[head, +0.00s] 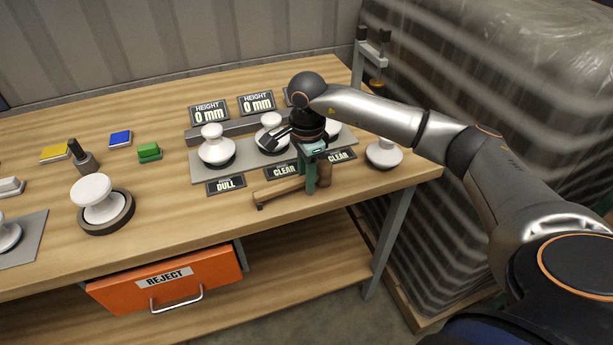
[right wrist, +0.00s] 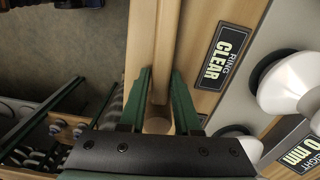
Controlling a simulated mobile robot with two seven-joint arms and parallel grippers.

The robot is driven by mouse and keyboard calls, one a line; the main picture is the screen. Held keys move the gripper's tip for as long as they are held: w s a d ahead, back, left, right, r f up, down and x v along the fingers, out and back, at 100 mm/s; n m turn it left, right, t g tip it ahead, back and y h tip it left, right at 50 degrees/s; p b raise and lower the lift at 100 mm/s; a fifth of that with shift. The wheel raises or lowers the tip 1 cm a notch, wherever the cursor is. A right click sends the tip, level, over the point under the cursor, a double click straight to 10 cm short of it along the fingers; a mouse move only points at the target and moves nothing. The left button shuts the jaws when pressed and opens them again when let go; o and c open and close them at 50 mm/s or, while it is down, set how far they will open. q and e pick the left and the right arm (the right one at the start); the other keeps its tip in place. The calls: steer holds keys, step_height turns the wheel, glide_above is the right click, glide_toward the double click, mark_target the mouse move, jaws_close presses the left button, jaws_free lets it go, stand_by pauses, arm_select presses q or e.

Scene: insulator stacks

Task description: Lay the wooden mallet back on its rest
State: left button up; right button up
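The wooden mallet (head: 280,191) is near the front right edge of the workbench, its light handle pointing left and its darker head (head: 324,172) at the right. My right gripper (head: 311,186) points down at the mallet, with its green fingers around the handle close to the head. In the right wrist view, the handle (right wrist: 165,55) runs between the fingertips (right wrist: 161,75), which look closed against both its sides. I cannot tell whether the mallet touches the bench or a support. My left gripper is out of view.
Another insulator (head: 384,153) stands at right. An orange REJECT drawer (head: 168,281) hangs below. Bare bench lies left of the mallet.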

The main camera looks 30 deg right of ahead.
steer(key=o, duration=0.4)
steer(key=shift+r, duration=0.1)
step_height(320, 180, up, 12)
steer(key=shift+r+b, duration=0.2)
steer(key=shift+b, duration=0.25)
